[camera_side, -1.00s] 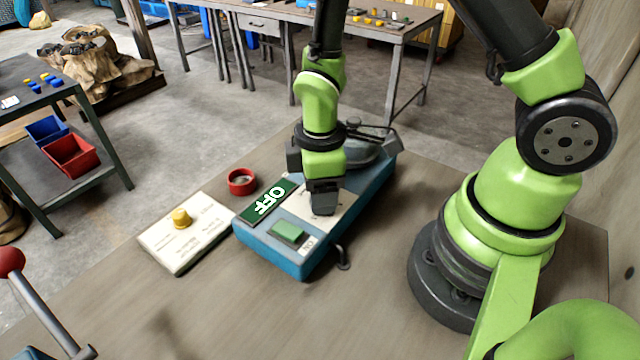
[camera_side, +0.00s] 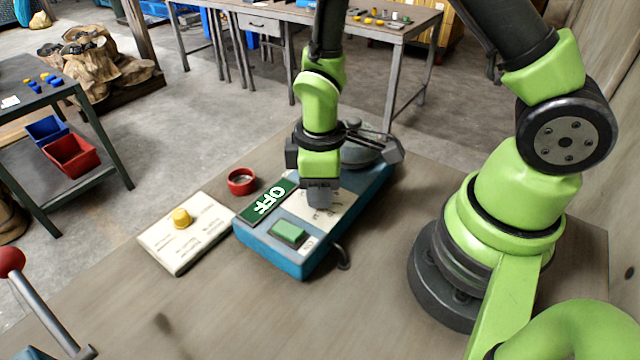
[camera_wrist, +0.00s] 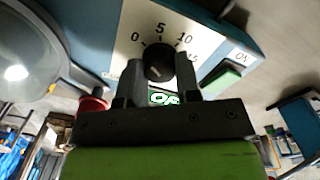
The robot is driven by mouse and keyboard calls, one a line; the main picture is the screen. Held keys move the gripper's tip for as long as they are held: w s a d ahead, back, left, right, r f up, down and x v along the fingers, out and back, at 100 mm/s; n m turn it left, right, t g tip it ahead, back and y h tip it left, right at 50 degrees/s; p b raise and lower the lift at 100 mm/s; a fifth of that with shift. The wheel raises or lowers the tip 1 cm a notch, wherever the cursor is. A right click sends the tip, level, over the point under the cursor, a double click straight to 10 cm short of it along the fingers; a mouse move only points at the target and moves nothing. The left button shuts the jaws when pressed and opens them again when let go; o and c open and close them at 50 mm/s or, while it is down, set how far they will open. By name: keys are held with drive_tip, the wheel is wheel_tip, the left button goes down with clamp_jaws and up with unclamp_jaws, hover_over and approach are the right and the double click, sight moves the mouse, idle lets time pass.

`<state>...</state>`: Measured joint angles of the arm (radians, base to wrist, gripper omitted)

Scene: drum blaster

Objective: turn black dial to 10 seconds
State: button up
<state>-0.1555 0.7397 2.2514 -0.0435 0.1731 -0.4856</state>
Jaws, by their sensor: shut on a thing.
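The black dial (camera_wrist: 159,62) is on the machine's white scale plate (camera_wrist: 194,25), which reads 0, 5, 10 and more in the wrist view. My gripper (camera_wrist: 159,72) has one finger on each side of the dial and is shut on it. I cannot make out clearly which mark the dial points to. In the side view my gripper (camera_side: 318,202) points down at the plate on the blue machine (camera_side: 272,254) and hides the dial.
The machine carries a green button (camera_side: 288,232) and a green OFF sign (camera_side: 268,199). A red ring-shaped piece (camera_side: 242,181) and a white board with a yellow knob (camera_side: 181,218) stand to its left. A grey round part (camera_side: 365,150) is behind my gripper.

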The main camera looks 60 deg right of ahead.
drive_tip(key=m, duration=1.1)
drive_tip(key=shift+m, duration=2.2)
drive_tip(key=o, duration=0.9)
drive_tip(key=shift+o, duration=0.2)
drive_tip(key=shift+r, duration=0.1)
wheel_tip(320, 180, up, 10)
